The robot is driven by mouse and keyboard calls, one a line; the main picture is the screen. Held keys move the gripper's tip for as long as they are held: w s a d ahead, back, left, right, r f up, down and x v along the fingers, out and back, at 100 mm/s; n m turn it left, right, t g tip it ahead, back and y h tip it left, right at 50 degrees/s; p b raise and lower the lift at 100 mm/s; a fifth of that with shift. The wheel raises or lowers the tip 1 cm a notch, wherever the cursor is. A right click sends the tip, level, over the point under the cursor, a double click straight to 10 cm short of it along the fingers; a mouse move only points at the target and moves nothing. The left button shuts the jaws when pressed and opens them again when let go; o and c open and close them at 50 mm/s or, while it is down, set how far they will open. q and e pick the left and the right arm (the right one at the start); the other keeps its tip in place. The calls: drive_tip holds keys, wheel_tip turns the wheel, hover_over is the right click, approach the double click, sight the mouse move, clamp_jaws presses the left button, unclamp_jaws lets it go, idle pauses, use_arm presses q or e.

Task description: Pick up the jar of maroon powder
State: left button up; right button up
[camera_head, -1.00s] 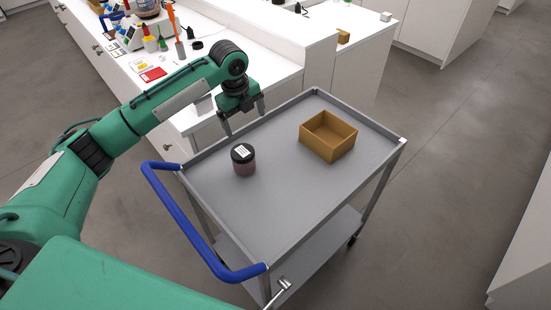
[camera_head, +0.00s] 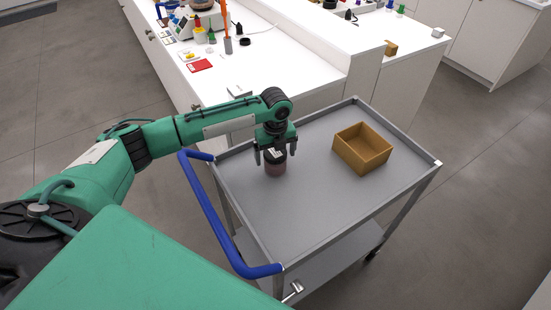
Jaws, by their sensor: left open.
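The jar of maroon powder (camera_head: 275,168) stands upright on the grey cart top (camera_head: 313,203), near the blue handle side. It has a black lid with a white label, partly hidden by my left gripper. My left gripper (camera_head: 275,157) points down over the jar, open, with one finger on each side of the lid in the picture. I cannot tell whether the fingers touch the jar. My right gripper is out of view.
An open tan box (camera_head: 362,148) stands on the cart's right part. The cart has a raised rim and a blue handle (camera_head: 215,220). A white bench (camera_head: 270,62) with tools and bottles is behind. The cart's front part is clear.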

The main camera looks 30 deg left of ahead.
use_arm(q)
drive_tip(key=shift+f, duration=1.4)
drive_tip(key=shift+r, duration=0.1)
drive_tip(key=c, duration=1.1)
drive_tip(key=shift+c, duration=0.2)
